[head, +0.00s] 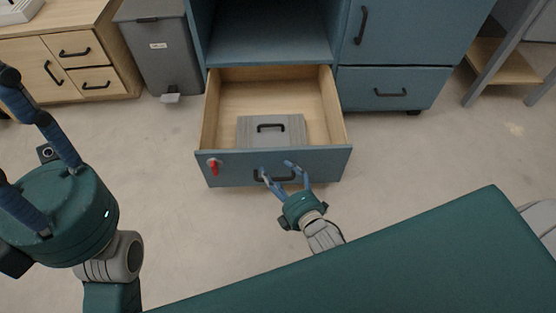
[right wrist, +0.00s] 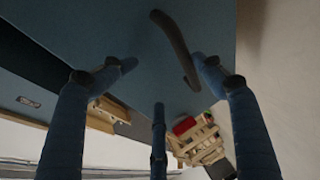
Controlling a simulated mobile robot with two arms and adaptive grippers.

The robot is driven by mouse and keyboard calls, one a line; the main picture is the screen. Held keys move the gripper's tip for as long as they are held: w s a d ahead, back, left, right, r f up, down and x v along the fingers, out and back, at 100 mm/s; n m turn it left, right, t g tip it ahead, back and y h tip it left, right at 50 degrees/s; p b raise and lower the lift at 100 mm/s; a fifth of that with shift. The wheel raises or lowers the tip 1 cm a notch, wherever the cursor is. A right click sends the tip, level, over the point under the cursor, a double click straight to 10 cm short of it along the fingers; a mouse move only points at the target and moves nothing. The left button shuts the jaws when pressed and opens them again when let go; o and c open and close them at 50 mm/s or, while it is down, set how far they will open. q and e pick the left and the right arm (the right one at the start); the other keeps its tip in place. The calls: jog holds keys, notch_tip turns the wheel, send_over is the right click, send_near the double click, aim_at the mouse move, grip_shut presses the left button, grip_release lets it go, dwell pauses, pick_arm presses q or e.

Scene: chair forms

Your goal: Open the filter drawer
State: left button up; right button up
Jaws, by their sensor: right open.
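The blue-fronted drawer (head: 325,165) with pale wood inside stands pulled well out of the blue cabinet in the head view. Its dark bar handle (head: 273,177) is at the middle of the front. My right gripper (head: 277,168) is at this handle with its fingers spread. In the right wrist view the handle (right wrist: 177,47) lies between the open fingers, and I cannot tell whether they touch it. A grey box (head: 255,131) with a black handle lies inside the drawer. My left gripper (head: 20,130) is open and empty at the left, away from the drawer.
A red object (head: 214,167) sits at the left of the drawer front. A closed blue drawer (head: 385,88) is at the right. A grey bin (head: 165,60) and a wooden cabinet (head: 25,65) stand at the left. The floor in front is clear.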

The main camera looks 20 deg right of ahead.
aim_at(274, 151)
jog(key=o, duration=0.6)
jog(key=shift+t, duration=0.5)
jog(key=r, duration=0.2)
jog(key=w+r, duration=0.1)
jog(key=r, duration=0.4)
jog(key=shift+w+d, duration=0.2)
jog(key=shift+w, duration=0.05)
jog(key=shift+s+r, duration=0.15)
jog(key=shift+r, duration=0.1)
jog(key=c, duration=0.9)
jog(key=shift+o, duration=0.2)
jog(key=shift+f, duration=0.35)
